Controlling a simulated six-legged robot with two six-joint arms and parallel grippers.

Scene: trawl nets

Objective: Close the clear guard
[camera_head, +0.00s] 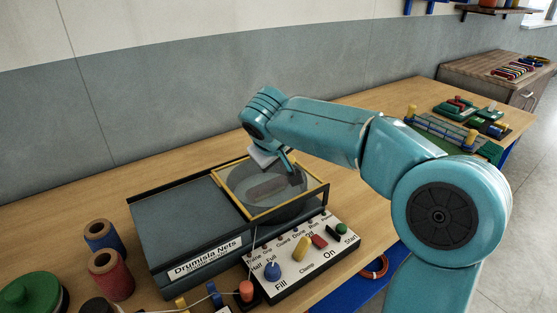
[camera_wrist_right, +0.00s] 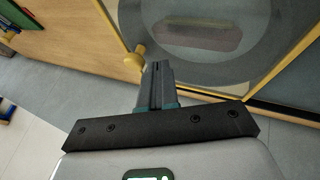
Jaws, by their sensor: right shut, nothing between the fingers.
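The clear guard (camera_head: 232,187) is a see-through panel in a yellow frame on the right part of the dark machine (camera_head: 170,222). It lies over a dark round recess with a long oval shape inside; I cannot tell whether it is fully down. My right gripper (camera_head: 295,178) is over the guard's right part, fingers together and empty. In the right wrist view the shut fingertips (camera_wrist_right: 158,68) are close beside a yellow knob (camera_wrist_right: 134,58) at the edge of the guard (camera_wrist_right: 225,55); contact is unclear. My left gripper is not in view.
A control panel (camera_head: 330,243) with coloured knobs and a switch is at the machine's front. Red (camera_head: 110,274) and blue (camera_head: 102,238) spools stand at the left, near a green round thing (camera_head: 35,290). Green fixtures (camera_head: 462,112) sit at the far right. The table behind the machine is clear.

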